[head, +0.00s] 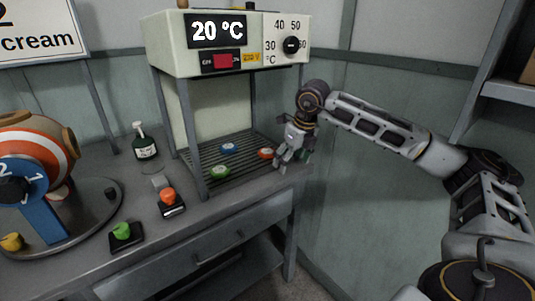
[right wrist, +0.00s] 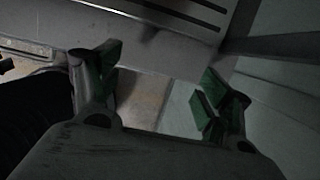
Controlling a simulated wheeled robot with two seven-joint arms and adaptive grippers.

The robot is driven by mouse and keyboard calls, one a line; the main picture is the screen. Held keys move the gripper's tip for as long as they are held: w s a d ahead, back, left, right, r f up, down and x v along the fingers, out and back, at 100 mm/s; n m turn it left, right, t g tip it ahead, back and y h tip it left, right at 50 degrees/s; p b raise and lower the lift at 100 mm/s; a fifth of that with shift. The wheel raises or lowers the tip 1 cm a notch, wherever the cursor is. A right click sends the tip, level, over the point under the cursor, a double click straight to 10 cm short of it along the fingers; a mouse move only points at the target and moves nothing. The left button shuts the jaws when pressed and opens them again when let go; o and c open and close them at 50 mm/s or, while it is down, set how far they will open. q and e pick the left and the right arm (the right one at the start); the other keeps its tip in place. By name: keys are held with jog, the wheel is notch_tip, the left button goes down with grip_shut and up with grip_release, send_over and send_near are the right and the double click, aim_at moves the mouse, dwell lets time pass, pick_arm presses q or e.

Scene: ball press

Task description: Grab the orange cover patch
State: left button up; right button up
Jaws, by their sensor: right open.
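The orange cover patch (head: 266,153) is a small round disc with a pale centre, lying on the slatted rack at its right end. My right gripper (head: 287,161) is just right of it, at the front right corner post of the heater stand, fingers pointing down. Whether it touches the patch, I cannot tell. In the right wrist view its two green-padded fingers (right wrist: 160,85) are spread, with only grey table edge and floor between them; I cannot make out the patch there. My left gripper is not in view.
Blue (head: 228,148) and green (head: 220,171) patches share the slatted rack (head: 240,172) under the heater box (head: 232,42). The stand's legs surround them.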

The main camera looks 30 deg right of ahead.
aim_at(267, 151)
jog(key=shift+w, duration=0.15)
jog(key=shift+w+a, duration=0.2)
jog(key=shift+w, duration=1.45)
jog(key=shift+w+a+b, duration=0.1)
jog(key=shift+w+b, duration=0.3)
jog(key=shift+w, duration=0.55)
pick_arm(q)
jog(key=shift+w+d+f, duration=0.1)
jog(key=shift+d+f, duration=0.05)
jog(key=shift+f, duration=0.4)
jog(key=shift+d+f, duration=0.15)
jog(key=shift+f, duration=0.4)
pick_arm(e)
jog(key=shift+w, duration=0.8)
jog(key=shift+w+a+b, duration=0.15)
jog(key=shift+w+b, duration=0.2)
jog(key=shift+w, duration=0.7)
jog(key=shift+w+a, duration=0.1)
jog(key=shift+w, duration=1.25)
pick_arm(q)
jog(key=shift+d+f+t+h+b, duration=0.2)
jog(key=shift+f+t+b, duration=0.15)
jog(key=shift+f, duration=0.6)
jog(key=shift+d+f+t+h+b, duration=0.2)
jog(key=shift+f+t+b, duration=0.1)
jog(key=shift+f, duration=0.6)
pick_arm(e)
jog(key=shift+w+f, duration=0.15)
jog(key=shift+f, duration=0.45)
